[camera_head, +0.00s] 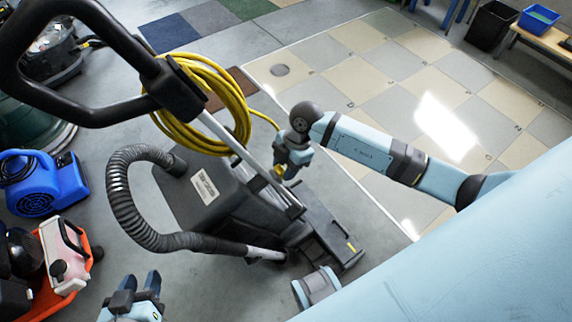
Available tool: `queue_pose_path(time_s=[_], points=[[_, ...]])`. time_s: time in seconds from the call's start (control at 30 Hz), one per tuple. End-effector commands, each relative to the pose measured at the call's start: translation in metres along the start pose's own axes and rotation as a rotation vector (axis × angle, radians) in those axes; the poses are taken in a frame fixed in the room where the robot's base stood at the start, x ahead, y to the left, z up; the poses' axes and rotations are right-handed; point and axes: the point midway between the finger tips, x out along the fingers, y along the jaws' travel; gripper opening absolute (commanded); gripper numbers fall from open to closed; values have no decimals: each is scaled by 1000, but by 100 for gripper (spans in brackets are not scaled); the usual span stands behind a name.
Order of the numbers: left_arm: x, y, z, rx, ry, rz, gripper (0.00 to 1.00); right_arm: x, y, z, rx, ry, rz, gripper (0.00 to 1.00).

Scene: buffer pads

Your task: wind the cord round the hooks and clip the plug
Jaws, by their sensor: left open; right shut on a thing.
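The yellow cord (243,112) hangs in several loops on the upper handle of a grey floor machine (200,190). The hooks under the loops are mostly hidden. One strand runs from the coil's right side to my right gripper (285,166), which is shut on the cord's end, just right of the machine's silver pole. A bit of yellow shows at its fingers; the plug's shape is too small to make out. The clip cannot be made out. My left gripper (139,280) is open and empty at the bottom left, fingers pointing up, well below the coil.
A blue blower (45,187) and an orange tray (72,284) stand at the left. Tiled floor to the right is clear.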

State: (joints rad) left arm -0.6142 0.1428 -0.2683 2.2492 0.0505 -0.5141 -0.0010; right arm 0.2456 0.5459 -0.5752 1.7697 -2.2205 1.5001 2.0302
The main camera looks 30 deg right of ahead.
Motion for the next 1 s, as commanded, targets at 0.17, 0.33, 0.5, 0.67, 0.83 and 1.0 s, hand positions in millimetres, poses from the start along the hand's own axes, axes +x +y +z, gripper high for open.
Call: queue_pose_path(time_s=[0.17, 0.33, 0.5, 0.67, 0.83, 1.0], points=[[0, 0, 0, 0, -2, 0, 43, 1, 0, -1, 0, 0, 0, 4], [0, 0, 0, 0, -2, 0, 43, 1, 0, -1, 0, 0, 0, 63], [0, 0, 0, 0, -2, 0, 43, 1, 0, -1, 0, 0, 0, 67], [0, 0, 0, 0, -2, -1, 43, 1, 0, -1, 0, 0, 0, 67], [2, -2, 7, 13, -12, -10, 43, 1, 0, -1, 0, 0, 0, 67], [6, -9, 25, 20, -60, -28, 43, -35, 1, -1, -1, -3, 4, 67]])
